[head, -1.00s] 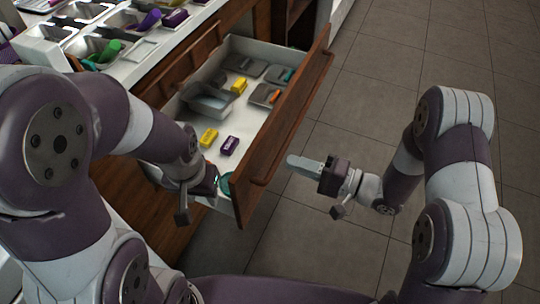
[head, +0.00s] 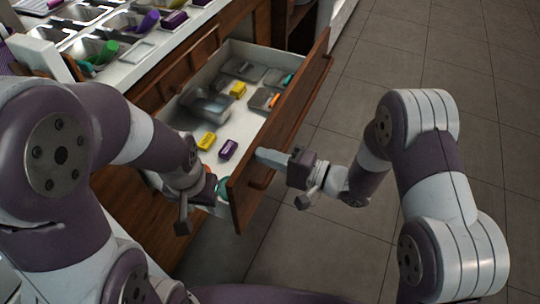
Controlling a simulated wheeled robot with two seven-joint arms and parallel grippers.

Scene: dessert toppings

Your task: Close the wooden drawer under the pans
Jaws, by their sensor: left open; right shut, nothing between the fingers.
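The wooden drawer (head: 290,118) stands pulled out from the counter under the pans (head: 95,48). Its brown front panel faces right, and its white inside shows. My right gripper (head: 262,155) is shut and empty, with its fingertips at the outer face of the drawer front, near the handle bar (head: 262,178). I cannot tell whether they touch it. My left gripper (head: 208,184) is at the near end of the drawer, beside the drawer front's near edge. Its fingers are largely hidden behind my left wrist.
Inside the drawer are a yellow block (head: 207,140), a purple block (head: 228,149), another yellow block (head: 238,89), a metal pan (head: 206,106) and flat grey trays (head: 264,99). Tiled floor (head: 400,60) to the right is clear.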

